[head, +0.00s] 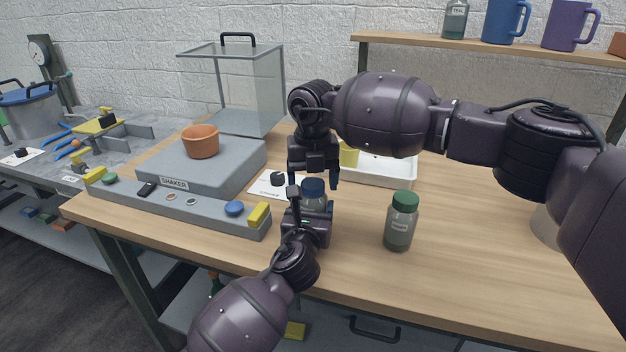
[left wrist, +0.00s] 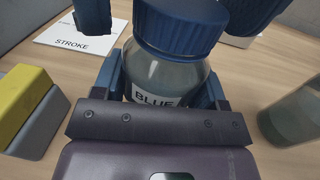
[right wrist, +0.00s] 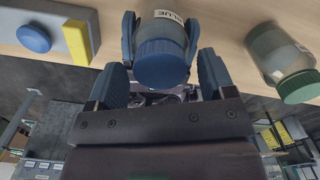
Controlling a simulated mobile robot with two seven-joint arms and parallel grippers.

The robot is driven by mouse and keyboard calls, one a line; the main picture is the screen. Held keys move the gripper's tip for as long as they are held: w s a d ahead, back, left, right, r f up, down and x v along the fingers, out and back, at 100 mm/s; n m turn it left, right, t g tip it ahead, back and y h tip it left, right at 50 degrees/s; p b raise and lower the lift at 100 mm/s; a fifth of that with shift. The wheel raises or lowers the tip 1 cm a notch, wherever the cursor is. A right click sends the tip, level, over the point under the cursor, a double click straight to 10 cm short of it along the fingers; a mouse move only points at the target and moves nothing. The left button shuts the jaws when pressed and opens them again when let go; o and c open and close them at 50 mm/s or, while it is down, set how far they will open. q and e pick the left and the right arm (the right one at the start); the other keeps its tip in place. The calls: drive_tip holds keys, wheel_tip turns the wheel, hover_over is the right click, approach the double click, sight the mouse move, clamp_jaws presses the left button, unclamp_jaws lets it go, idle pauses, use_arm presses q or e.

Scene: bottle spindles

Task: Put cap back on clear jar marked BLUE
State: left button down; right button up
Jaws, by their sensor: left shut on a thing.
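The clear jar marked BLUE (left wrist: 160,78) is upright on or just above the table, held by my left gripper (head: 313,210), which is shut on its body. A ribbed blue cap (left wrist: 180,27) sits on its mouth; it also shows in the right wrist view (right wrist: 161,65). How tightly it is screwed on I cannot tell. My right gripper (head: 313,182) comes from above with its fingers pointing down, open, one on either side of the cap. In the left wrist view a gap shows between the cap and the left-hand finger.
A jar with a green cap (head: 401,222) stands to the right. A grey shaker (head: 180,180) with a brown bowl (head: 200,141) and a front panel with a blue button (head: 235,208) is at left. Behind are a STROKE card (head: 266,186) and a white tray (head: 385,168).

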drive_tip(key=shift+r, duration=2.3)
